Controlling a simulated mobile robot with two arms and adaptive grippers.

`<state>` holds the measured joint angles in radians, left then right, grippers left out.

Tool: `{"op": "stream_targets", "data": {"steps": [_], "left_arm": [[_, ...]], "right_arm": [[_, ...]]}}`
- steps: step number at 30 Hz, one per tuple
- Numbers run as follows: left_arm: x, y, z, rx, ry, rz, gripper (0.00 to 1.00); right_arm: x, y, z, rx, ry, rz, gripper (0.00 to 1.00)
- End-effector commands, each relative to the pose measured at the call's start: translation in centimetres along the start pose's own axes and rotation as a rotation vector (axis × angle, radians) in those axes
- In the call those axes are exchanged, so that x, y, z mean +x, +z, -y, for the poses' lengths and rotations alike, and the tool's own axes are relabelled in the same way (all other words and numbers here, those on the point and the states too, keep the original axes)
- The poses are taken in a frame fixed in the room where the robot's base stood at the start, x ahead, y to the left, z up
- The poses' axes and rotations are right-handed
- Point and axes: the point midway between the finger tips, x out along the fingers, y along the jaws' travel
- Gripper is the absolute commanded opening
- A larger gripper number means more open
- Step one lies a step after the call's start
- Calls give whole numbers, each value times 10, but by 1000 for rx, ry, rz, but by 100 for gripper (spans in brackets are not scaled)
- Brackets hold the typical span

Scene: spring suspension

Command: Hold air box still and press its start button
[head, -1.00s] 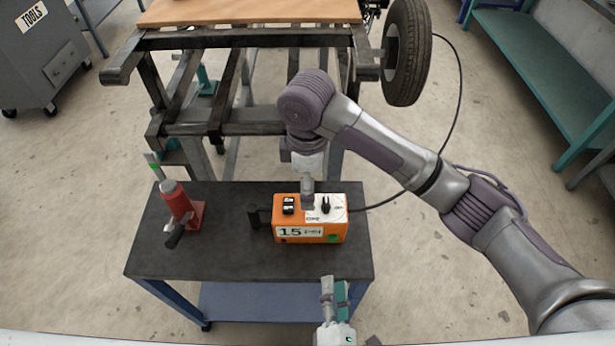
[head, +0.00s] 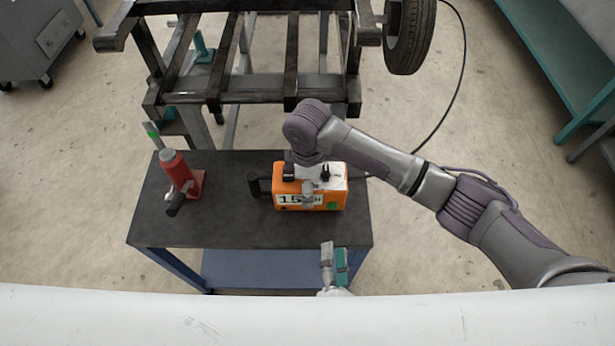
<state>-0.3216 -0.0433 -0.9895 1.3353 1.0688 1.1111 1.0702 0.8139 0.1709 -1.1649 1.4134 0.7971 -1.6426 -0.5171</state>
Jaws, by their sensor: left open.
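The orange air box (head: 281,188) stands upright on the dark top of a small table. It has a white top panel with black controls, a "15" label partly covered on its front, and a green button (head: 333,206) at the front's lower right. My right gripper (head: 308,195) comes down over the box, with its tip in front of the front label; whether it touches or is shut is unclear. My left gripper (head: 334,264) is open and empty at the table's front edge, below the box in the picture, apart from it.
A red bottle jack (head: 178,175) stands on the table's left side. A black part (head: 258,184) sits just left of the box. A dark metal frame (head: 255,97) and a wheel (head: 407,35) are behind. The tabletop (head: 225,225) is clear in front.

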Motion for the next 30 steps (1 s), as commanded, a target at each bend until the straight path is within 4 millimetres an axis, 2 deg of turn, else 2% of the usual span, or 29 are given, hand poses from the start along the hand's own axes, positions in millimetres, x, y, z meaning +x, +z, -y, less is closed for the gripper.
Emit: {"op": "stream_targets", "data": {"steps": [5,19,20,27,28,30], "left_arm": [[0,0,0,0,0,0,42],[0,0,0,0,0,0,42],[0,0,0,0,0,0,42],[0,0,0,0,0,0,42],[0,0,0,0,0,0,42],[0,0,0,0,0,0,42]], "right_arm": [[0,0,0,0,0,0,100],[0,0,0,0,0,0,23],[0,0,0,0,0,0,83],[0,0,0,0,0,0,43],[0,0,0,0,0,0,40],[0,0,0,0,0,0,40]]}}
